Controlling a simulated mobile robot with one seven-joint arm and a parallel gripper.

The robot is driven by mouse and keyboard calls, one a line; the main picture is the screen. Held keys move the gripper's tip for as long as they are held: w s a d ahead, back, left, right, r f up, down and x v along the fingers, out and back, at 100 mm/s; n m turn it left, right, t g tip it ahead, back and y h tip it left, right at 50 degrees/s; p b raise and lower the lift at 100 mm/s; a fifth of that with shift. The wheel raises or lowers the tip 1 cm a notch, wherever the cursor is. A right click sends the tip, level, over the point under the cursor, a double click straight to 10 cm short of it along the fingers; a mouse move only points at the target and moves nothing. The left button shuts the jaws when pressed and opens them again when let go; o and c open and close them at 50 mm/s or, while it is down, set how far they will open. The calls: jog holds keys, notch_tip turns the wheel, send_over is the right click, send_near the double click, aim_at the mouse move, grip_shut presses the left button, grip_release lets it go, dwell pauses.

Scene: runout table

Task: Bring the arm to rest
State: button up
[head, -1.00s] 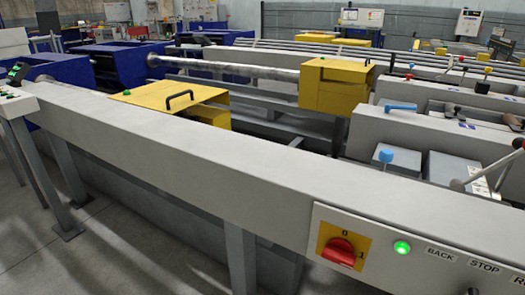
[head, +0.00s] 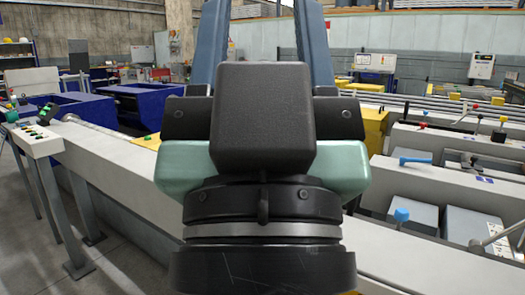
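My gripper (head: 262,45) fills the middle of the head view, seen from behind. It has a black body, pale green side parts and two blue-grey fingers pointing up. The fingers stand well apart, and the wall and stock show between them. Their tips run out of the top of the frame. I see nothing held in the visible gap. The gripper hides the middle of the long grey runout table (head: 110,160) and most of the yellow covers behind it.
A control box (head: 38,140) on legs stands at the left. Blue machine units (head: 85,108) are at the back left. Grey housings with levers and a blue knob (head: 402,215) are on the right. A yellow block (head: 374,128) shows just right of my gripper. Grey floor is clear at lower left.

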notch_tip(320, 180, up, 34)
jog(key=p, duration=3.2)
jog(key=shift+f, duration=0.15)
